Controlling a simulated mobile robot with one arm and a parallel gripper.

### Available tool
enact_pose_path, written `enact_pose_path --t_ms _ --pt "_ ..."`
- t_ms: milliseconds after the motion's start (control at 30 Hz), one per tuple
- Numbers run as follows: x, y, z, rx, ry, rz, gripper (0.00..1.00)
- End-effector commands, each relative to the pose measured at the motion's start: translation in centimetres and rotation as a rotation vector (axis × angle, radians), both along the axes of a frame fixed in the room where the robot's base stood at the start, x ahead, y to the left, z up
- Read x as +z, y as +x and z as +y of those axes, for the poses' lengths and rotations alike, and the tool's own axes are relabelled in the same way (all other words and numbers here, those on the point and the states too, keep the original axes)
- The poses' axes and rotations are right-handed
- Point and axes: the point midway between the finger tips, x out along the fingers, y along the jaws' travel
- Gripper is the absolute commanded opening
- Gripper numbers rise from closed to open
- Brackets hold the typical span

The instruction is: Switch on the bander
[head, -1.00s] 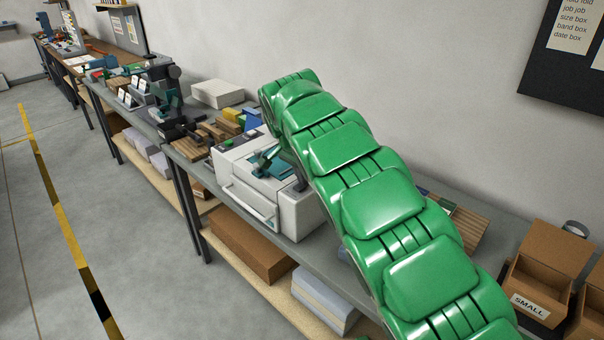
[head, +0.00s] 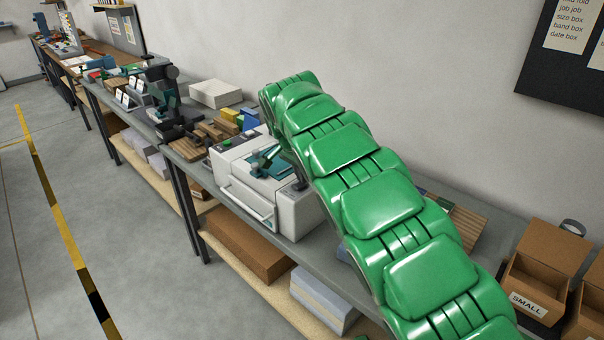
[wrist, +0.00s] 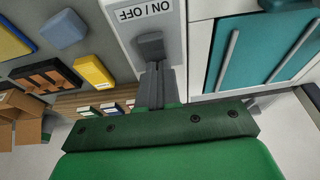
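The bander (head: 286,214) is a white machine with a teal top panel and a front handle on the grey bench, in the middle of the head view. In the wrist view its white plate carries an upside-down ON / OFF label (wrist: 148,11) and a dark grey switch (wrist: 150,45). My gripper (wrist: 158,68) has its grey fingers close together, with the tips right at the switch. I cannot tell whether they touch it. The bander's teal panel (wrist: 262,50) is on the right there. In the head view my green arm covers part of the bander.
Wooden trays with blue and yellow blocks (head: 228,115) stand left of the bander, with a white box (head: 216,95) behind. A dark stand (head: 165,100) is farther left. A cardboard box marked SMALL (head: 528,302) is at the right. The wall is close behind the bench.

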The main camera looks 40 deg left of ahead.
Motion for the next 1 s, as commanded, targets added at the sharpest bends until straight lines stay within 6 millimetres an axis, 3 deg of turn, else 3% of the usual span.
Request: enact_pose_path --t_ms 33,367,467,700,1000 --pt "-2.4 -0.6 -1.1 -0.009 -0.050 0.036 0.00" --pt "-2.4 -1.7 -0.9 -0.003 -0.058 0.045 0.00" --pt "-1.3 -1.6 -0.8 -0.001 -0.052 0.039 0.00" --pt "3.2 -0.5 -0.6 -0.006 -0.022 0.014 0.00" --pt "6.9 -0.3 -0.5 -0.005 -0.012 0.004 0.00"
